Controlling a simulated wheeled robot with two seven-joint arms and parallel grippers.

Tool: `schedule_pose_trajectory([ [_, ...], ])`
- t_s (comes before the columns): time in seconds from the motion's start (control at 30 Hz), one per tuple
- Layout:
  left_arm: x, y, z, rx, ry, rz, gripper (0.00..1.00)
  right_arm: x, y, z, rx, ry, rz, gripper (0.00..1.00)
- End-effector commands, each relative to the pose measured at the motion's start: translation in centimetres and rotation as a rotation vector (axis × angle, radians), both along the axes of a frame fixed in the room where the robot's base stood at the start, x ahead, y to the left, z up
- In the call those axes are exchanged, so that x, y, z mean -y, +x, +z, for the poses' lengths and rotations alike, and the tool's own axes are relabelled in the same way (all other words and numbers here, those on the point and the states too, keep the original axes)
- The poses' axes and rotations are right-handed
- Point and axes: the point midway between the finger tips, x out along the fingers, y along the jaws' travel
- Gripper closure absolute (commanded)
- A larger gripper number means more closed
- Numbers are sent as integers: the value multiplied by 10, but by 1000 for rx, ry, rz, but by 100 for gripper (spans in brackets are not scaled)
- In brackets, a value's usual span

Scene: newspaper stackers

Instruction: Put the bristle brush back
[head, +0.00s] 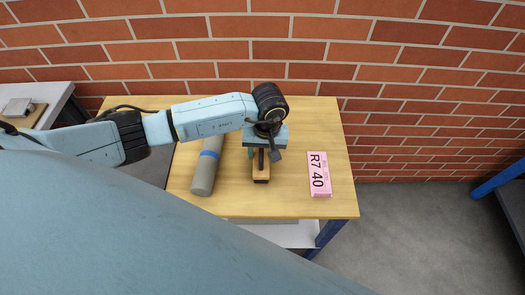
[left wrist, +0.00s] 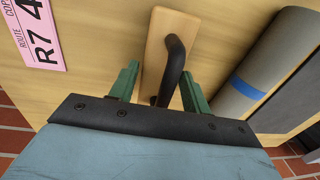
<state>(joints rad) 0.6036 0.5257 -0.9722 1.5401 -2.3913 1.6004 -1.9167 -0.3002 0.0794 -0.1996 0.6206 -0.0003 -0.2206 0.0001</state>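The bristle brush (head: 261,173) lies on the wooden bench top, a narrow pale wooden block with a black handle. In the left wrist view its wooden back (left wrist: 155,45) and curved black handle (left wrist: 174,70) show; its bristles are hidden. My left gripper (head: 264,153) is directly over the brush in the head view and covers its far part. In the left wrist view its green fingers (left wrist: 158,90) are spread, one on each side of the handle, with visible gaps. I cannot tell how far down they reach. My right gripper is not in view.
A grey roll with a blue band (head: 209,165) lies left of the brush. A pink card reading R7 40 (head: 319,174) lies to the right. Bare bench top (head: 335,130) surrounds them. A brick wall (head: 330,50) stands behind; another surface with a small item (head: 17,108) is at far left.

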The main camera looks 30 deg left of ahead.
Motion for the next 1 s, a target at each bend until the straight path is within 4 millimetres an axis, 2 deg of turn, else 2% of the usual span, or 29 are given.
schedule_pose_trajectory([
  [0.03,0,0,0,0,0,0,45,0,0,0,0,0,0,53],
  [0.1,0,0,0,0,0,0,36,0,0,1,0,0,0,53],
  [0.47,0,-1,4,-2,-1,0,36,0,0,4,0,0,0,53],
  [0.57,0,2,16,3,0,0,36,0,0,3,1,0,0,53],
  [0.9,6,4,88,4,0,-2,36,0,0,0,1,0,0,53],
  [1.0,7,4,104,4,1,-1,36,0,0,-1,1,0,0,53],
])
